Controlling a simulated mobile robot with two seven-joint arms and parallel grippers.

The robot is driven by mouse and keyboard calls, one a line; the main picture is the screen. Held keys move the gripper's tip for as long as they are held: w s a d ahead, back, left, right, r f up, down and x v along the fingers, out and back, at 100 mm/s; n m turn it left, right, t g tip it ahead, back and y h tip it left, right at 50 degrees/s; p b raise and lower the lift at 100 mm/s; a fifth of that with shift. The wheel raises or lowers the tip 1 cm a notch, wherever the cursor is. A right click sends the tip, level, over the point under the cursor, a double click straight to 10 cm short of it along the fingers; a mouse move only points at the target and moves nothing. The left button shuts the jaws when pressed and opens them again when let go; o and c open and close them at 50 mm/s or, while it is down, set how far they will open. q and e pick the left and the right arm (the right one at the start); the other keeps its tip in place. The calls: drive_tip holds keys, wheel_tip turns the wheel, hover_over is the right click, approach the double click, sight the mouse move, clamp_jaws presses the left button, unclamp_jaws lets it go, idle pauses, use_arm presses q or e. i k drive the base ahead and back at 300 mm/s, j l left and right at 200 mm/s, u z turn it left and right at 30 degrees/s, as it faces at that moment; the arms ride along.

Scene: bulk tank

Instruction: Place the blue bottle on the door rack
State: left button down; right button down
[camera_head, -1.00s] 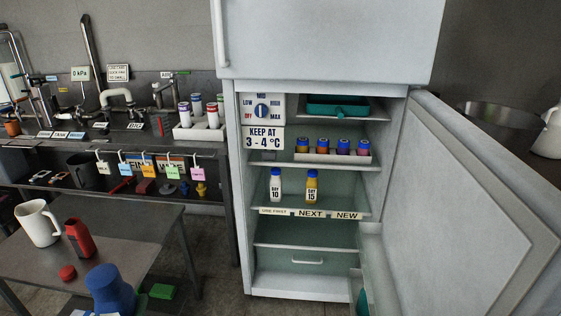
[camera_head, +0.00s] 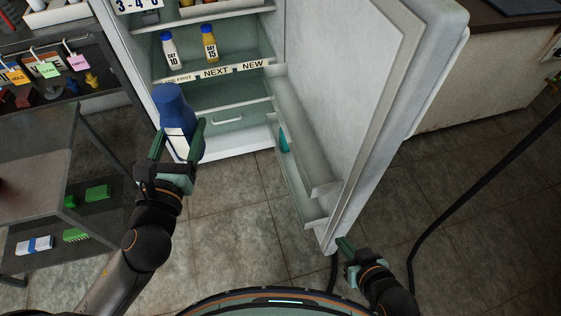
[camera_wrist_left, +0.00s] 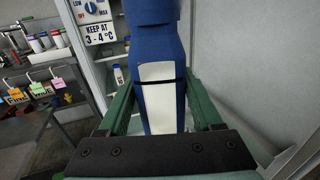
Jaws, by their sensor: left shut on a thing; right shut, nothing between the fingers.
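The blue bottle (camera_head: 174,108) has a white label and is held upright by my left gripper (camera_head: 176,150), in front of the open fridge. In the left wrist view the bottle (camera_wrist_left: 155,60) stands between the two green fingers of the gripper (camera_wrist_left: 160,110). The door rack (camera_head: 290,165) is on the inner side of the open fridge door (camera_head: 340,85), to the right of the bottle and apart from it. A teal item (camera_head: 283,140) sits in the rack. My right gripper (camera_head: 346,246) is shut and empty near the door's lower corner; I cannot tell whether it touches it.
The fridge shelf holds a DAY 10 bottle (camera_head: 169,50) and a DAY 15 bottle (camera_head: 209,43). A metal table (camera_head: 40,165) stands at left, with green blocks (camera_head: 97,194) on its lower shelf. A dark hose (camera_head: 470,195) runs at right. The tiled floor before the fridge is clear.

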sight(293, 118)
drive_tip(key=k+j, duration=0.1)
drive_tip(key=j, duration=0.3)
drive_tip(key=k+j+z, duration=0.1)
drive_tip(key=j, duration=0.3)
drive_tip(key=k+j, duration=0.15)
drive_tip(key=j, duration=0.3)
